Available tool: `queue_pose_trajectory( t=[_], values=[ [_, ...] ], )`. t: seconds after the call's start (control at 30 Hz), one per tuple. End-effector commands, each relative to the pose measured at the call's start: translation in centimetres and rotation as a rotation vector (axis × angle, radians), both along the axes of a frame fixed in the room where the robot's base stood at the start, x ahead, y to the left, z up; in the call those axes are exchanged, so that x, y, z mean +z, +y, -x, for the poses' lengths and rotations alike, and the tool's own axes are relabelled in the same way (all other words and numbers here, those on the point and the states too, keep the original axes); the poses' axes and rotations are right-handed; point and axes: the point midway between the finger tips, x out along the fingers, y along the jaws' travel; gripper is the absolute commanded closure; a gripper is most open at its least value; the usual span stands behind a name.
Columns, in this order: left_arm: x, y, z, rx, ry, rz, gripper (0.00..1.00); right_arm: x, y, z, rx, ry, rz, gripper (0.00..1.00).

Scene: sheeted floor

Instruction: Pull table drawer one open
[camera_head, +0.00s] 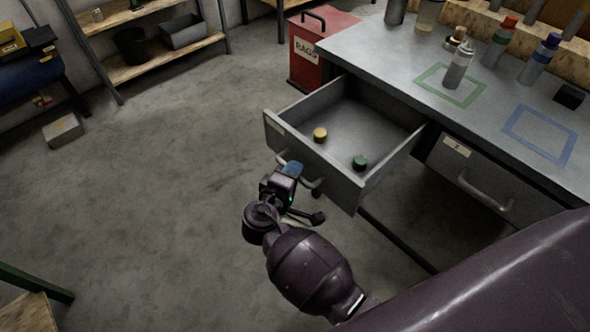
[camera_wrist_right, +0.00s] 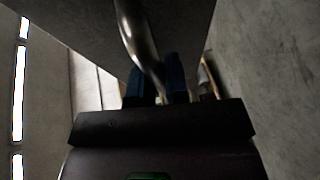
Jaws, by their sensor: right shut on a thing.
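The open drawer (camera_head: 313,157) is a grey metal box pulled well out of the left part of the table (camera_head: 400,60). A yellow cap (camera_head: 320,134) and a green cap (camera_head: 360,161) lie inside it. My right gripper (camera_head: 292,170) is at the drawer's front, shut on its bar handle (camera_head: 314,184). In the right wrist view, the metal handle (camera_wrist_right: 136,35) runs down between the blue fingertips (camera_wrist_right: 158,84). A second drawer (camera_head: 480,182) with a label and bar handle is closed at the right. My left gripper is not in view.
Bottles (camera_head: 459,66) and coloured outlines are on the tabletop. A red bin (camera_head: 318,52) marked RAGS stands behind the open drawer. Shelves (camera_head: 160,60) stand at the back left, with a small box (camera_head: 63,131) on the floor. The floor left of the drawer is clear.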

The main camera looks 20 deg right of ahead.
Motion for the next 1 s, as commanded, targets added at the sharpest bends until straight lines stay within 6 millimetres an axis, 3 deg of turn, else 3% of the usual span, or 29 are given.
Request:
queue_pose_trajectory(
  t=[0.43,0.47,0.6,1.0],
  values=[
    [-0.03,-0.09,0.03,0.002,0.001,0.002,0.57,-0.06,0.09,0.05,0.0,0.001,-0.001,1.0],
    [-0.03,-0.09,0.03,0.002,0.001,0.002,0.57,-0.06,0.09,0.05,0.0,0.001,-0.001,0.82],
    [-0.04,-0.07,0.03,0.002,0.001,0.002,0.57,-0.04,0.08,0.04,0.0,0.001,-0.001,0.61],
    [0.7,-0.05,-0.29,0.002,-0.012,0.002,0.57,0.83,0.06,-0.04,0.0,-0.004,0.0,0.61]
  ],
)
